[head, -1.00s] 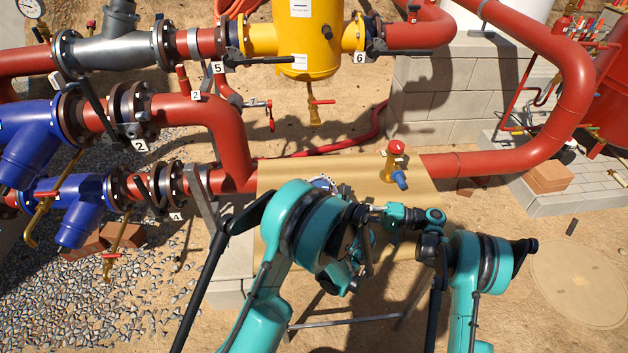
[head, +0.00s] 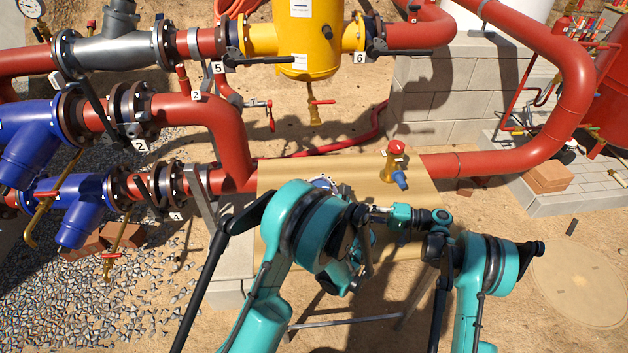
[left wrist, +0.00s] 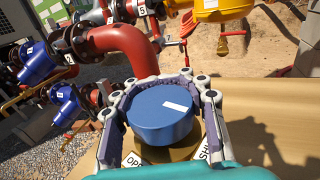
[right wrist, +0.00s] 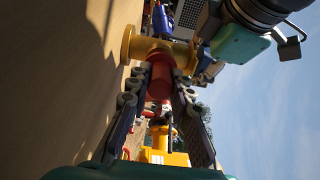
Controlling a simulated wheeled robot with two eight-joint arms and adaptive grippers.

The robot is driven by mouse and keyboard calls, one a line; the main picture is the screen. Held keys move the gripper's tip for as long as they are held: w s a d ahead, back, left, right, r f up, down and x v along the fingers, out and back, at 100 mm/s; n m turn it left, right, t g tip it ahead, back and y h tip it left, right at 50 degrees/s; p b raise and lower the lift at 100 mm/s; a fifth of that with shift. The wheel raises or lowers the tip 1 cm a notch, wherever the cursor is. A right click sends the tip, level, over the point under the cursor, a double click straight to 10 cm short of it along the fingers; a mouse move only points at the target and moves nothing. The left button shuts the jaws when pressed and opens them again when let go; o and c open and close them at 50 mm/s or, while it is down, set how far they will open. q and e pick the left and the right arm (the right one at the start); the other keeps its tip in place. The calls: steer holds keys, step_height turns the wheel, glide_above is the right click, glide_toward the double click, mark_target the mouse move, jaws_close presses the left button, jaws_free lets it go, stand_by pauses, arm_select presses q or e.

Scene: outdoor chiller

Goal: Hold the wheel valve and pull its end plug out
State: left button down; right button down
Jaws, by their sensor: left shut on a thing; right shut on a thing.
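In the left wrist view my left gripper (left wrist: 160,112) is closed around a round blue cap or wheel (left wrist: 165,112) with a white mark. Under it is a brass base (left wrist: 172,152) with lettered labels, part of the valve. In the right wrist view my right gripper (right wrist: 160,82) has its fingers on both sides of a red cylindrical plug (right wrist: 159,84). The plug is in line with the valve's brass body (right wrist: 155,50); I cannot tell whether a gap separates them.
A second brass fitting with a red top (head: 397,148) and blue side part stands on the tan board (head: 300,172), just beyond my grippers. Red pipes (head: 218,125) run behind and left. Bricks (head: 548,177) lie at right.

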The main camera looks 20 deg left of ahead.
steer(key=shift+w+d, duration=0.15)
steer(key=shift+d, duration=1)
steer(key=shift+w+d, duration=0.1)
steer(key=shift+d, duration=1.05)
steer(key=c, duration=2.2)
jaws_free()
jaws_close()
arm_select(q)
steer(key=c, duration=0.8)
jaws_free()
steer(key=shift+o, duration=0.2)
steer(key=v, duration=1.2)
